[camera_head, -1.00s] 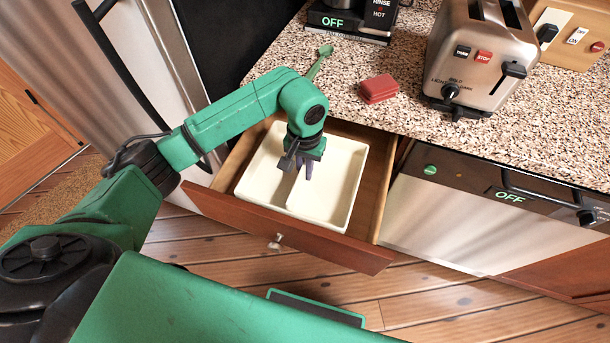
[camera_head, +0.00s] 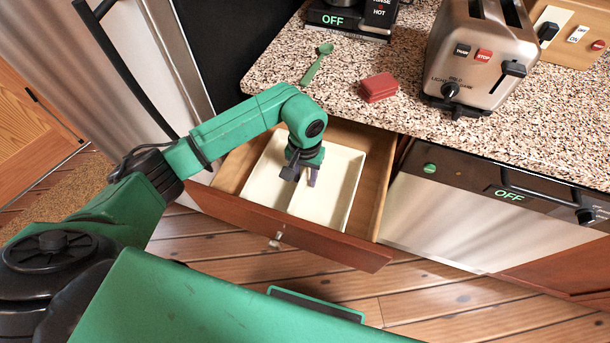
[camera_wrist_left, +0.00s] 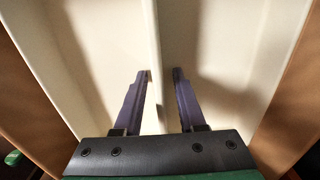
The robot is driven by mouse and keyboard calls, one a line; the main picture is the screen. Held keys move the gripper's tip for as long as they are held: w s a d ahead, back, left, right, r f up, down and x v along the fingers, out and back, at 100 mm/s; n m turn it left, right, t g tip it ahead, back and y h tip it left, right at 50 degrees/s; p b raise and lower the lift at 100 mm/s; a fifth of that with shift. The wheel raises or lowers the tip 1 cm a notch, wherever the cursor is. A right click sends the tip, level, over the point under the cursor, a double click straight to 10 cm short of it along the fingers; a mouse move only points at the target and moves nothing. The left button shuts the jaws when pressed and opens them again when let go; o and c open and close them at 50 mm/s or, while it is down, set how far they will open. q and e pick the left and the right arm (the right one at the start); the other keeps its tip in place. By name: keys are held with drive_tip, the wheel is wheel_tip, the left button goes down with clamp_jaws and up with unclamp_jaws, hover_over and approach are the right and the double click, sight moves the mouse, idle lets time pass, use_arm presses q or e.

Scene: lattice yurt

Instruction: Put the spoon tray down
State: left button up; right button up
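The cream spoon tray (camera_head: 342,180) lies inside the open wooden drawer (camera_head: 374,205), its front edge hidden behind the drawer front. My left gripper (camera_head: 304,178) points down over the middle of the tray. In the left wrist view, its two purple fingers (camera_wrist_left: 162,72) stand apart, one on each side of the tray's thin divider (camera_wrist_left: 154,40). There is a gap between the fingers and the divider, clearest on the right. A green spoon (camera_head: 317,63) lies on the counter behind the drawer. My right gripper is not in view.
The speckled counter (camera_head: 400,118) overhangs the back of the drawer. On it are a red block (camera_head: 379,87), a steel toaster (camera_head: 482,55) and a dark coffee machine (camera_head: 345,20). A dishwasher (camera_head: 460,225) is right of the drawer; the floor in front is clear.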

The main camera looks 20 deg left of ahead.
sight(305, 170)
use_arm(q)
wheel_tip(305, 170, up, 11)
drive_tip(key=b, duration=0.2)
drive_tip(key=shift+r+b, duration=0.2)
drive_tip(key=shift+b, duration=0.15)
drive_tip(key=shift+r, duration=0.4)
